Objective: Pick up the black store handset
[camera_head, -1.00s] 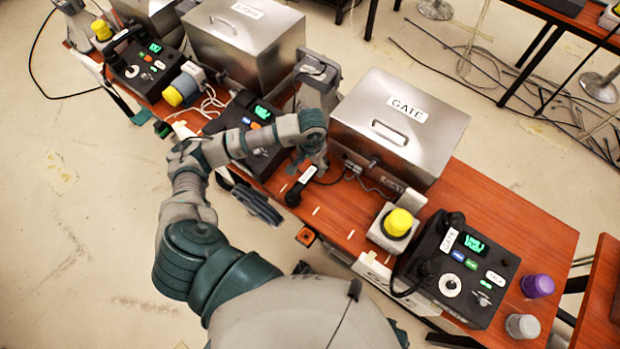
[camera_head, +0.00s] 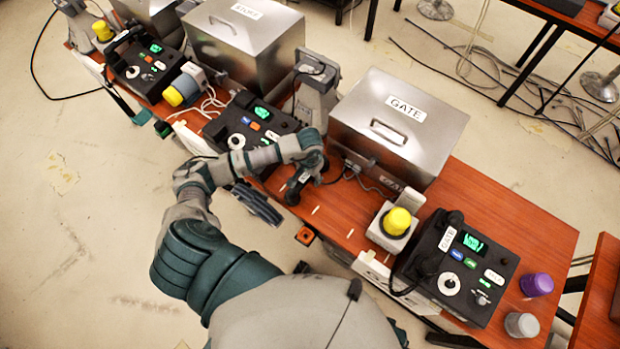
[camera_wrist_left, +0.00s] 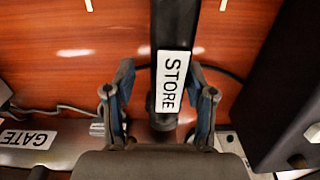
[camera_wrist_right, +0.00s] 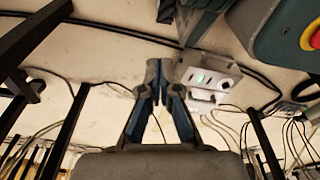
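The black store handset (camera_wrist_left: 171,30), with a white STORE label, lies along the wooden table in the left wrist view. My left gripper (camera_wrist_left: 162,100) is open around it, one finger on each side. A gap shows between the handset and the left finger; the right finger is very close to it. In the head view my left arm hides much of the handset, and its dark end (camera_head: 292,197) shows below the gripper. The black phone base (camera_head: 250,125) with a green screen is beside it. My right gripper (camera_wrist_right: 162,75) appears shut and empty, away from the table.
A steel GATE box (camera_head: 398,125) stands right of the handset, and a grey stand (camera_head: 317,90) behind it. The GATE phone (camera_head: 455,270) and a yellow button (camera_head: 397,222) are farther right. A cable (camera_wrist_left: 75,108) runs near the left fingers.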

